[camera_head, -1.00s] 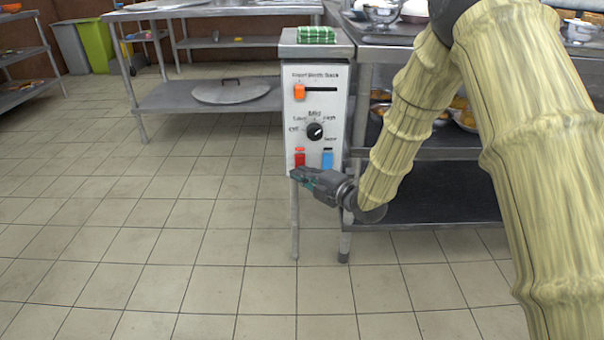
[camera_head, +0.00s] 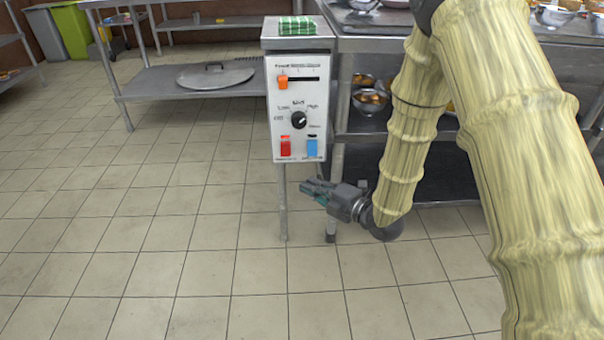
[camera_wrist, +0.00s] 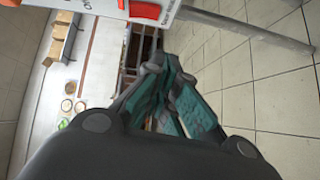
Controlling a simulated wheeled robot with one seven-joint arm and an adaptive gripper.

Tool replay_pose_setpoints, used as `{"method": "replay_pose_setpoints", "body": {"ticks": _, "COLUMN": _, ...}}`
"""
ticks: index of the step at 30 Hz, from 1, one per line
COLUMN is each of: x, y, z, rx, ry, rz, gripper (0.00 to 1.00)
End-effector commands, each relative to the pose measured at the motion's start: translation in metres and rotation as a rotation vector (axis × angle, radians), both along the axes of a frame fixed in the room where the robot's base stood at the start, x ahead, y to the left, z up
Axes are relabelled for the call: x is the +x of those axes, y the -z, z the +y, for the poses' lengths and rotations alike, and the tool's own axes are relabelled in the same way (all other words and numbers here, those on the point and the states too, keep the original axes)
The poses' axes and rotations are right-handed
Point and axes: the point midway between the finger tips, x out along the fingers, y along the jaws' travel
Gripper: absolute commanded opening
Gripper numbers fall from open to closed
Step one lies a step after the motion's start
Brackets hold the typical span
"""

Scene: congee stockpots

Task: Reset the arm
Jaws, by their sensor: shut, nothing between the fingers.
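My gripper (camera_head: 308,190) is at the end of my bamboo-textured arm, low in front of the steel table and just below the control panel (camera_head: 299,108). It is shut and empty, apart from the panel. In the wrist view its dark and teal fingers (camera_wrist: 185,112) are together, and part of the panel's edge shows at the top. The panel is white, with an orange slider (camera_head: 283,83) at the left of its slot, a black knob (camera_head: 298,120), a red switch (camera_head: 286,147) and a blue switch (camera_head: 312,148).
A green checked cloth (camera_head: 297,26) lies on top of the panel's stand. The steel table (camera_head: 345,140) with bowls (camera_head: 369,101) on its shelf is behind my arm. A low shelf (camera_head: 150,88) with a round lid (camera_head: 215,76) is at the back left. The tiled floor at left is clear.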

Motion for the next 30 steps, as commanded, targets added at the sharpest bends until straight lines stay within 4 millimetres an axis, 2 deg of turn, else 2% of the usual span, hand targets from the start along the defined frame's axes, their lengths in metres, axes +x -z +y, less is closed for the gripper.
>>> {"method": "replay_pose_setpoints", "body": {"ticks": 6, "x": -0.008, "y": 0.001, "z": -0.010, "rx": 0.000, "ry": 0.002, "rz": 0.000, "gripper": 0.00}}
{"method": "replay_pose_setpoints", "body": {"ticks": 22, "x": -0.009, "y": 0.005, "z": -0.012, "rx": 0.004, "ry": 0.012, "rz": 0.020, "gripper": 0.00}}
{"method": "replay_pose_setpoints", "body": {"ticks": 26, "x": -0.020, "y": 0.032, "z": -0.022, "rx": 0.036, "ry": 0.077, "rz": 0.165, "gripper": 0.00}}
{"method": "replay_pose_setpoints", "body": {"ticks": 30, "x": -0.051, "y": 0.090, "z": -0.045, "rx": 0.115, "ry": 0.242, "rz": 0.471, "gripper": 0.00}}
